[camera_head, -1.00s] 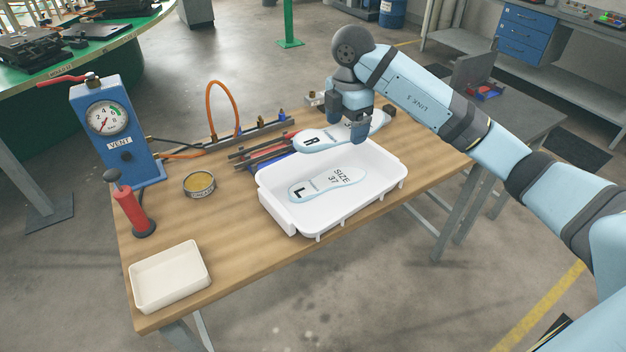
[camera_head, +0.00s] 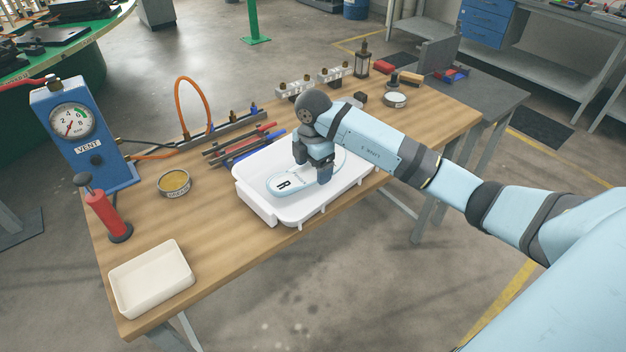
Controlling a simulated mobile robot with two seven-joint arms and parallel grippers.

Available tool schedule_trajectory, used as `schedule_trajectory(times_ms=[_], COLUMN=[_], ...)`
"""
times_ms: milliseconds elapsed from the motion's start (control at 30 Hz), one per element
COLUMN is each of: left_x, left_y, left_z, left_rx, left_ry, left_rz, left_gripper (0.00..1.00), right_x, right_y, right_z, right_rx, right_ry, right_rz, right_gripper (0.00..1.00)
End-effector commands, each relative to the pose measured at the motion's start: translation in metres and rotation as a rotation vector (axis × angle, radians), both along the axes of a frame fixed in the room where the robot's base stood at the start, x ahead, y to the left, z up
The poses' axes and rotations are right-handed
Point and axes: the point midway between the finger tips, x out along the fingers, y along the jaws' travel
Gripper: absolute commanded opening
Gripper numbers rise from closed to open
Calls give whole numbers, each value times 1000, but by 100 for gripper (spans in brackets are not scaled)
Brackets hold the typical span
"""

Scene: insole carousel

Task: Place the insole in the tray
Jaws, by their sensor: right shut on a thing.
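The white tray (camera_head: 243,198) stands on the wooden table. My right gripper (camera_head: 314,172) is over the tray, fingers pointing down, shut on the light-blue-edged insole marked R (camera_head: 284,185). The insole lies flat in outline within or just above the tray; I cannot tell whether it touches. The insole marked L is hidden from sight, behind the R insole and my gripper. My arm covers the tray's right part. My left gripper is not in view.
A small cream tray (camera_head: 151,279) is at the front left. A red hand pump (camera_head: 108,216), a round tin (camera_head: 174,184) and a blue VENT gauge box (camera_head: 85,135) stand at the left. Tools (camera_head: 233,146) and a hose manifold lie behind the tray.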

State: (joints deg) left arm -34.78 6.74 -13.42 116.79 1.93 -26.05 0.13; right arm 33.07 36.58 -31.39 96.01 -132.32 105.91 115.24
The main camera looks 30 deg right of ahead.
Motion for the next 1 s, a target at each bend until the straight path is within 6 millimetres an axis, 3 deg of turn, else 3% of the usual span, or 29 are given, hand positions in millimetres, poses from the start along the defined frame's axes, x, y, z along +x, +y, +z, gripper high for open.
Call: schedule_trajectory(times_ms=[167, 433, 1000], left_x=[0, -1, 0], left_y=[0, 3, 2], left_z=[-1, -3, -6], left_rx=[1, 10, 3], left_ry=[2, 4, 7], left_rz=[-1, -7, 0], left_gripper=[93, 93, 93], right_x=[0, 0, 0], right_y=[0, 0, -1], right_z=[-12, -48, -58], right_rx=[-1, 0, -1], right_ry=[1, 1, -1], right_rz=[0, 0, 0], right_gripper=[57, 57, 57])
